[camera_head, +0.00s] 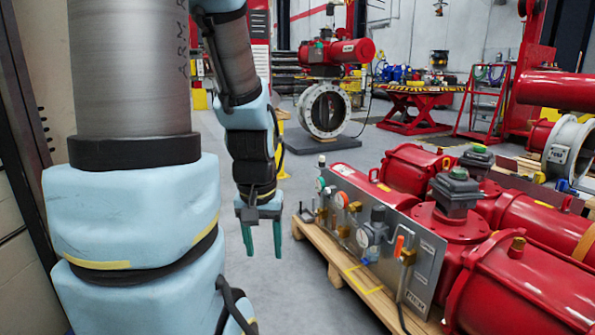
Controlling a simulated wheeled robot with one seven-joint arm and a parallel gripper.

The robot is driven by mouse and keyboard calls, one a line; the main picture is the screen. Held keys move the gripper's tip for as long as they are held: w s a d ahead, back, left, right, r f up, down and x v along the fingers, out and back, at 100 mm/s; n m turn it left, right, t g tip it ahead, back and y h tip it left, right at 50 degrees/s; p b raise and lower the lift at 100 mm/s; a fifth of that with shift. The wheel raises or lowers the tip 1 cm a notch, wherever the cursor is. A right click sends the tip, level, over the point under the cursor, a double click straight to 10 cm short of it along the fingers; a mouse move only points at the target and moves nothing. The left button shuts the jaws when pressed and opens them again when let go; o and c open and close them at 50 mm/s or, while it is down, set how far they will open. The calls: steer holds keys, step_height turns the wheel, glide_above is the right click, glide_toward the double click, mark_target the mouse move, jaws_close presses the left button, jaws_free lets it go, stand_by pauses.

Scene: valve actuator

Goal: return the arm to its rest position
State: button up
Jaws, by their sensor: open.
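My gripper (262,238) hangs from my arm left of centre in the head view, pointing down. Its two teal fingers are apart with nothing between them. My arm's light blue and grey links run down from the top of the picture to it. The gripper is over open grey floor, left of the wooden pallet with the red valve actuator (462,222), and looks apart from both.
The pallet (333,268) carries a metal panel (420,262) with gauges and fittings. A red actuator on a round valve (325,110) stands behind. A red lift table (410,105) is farther back. Grey floor (300,300) is clear around the gripper.

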step_height(320, 180, up, 18)
steer(key=p, duration=1.6)
steer(key=shift+r, duration=0.15)
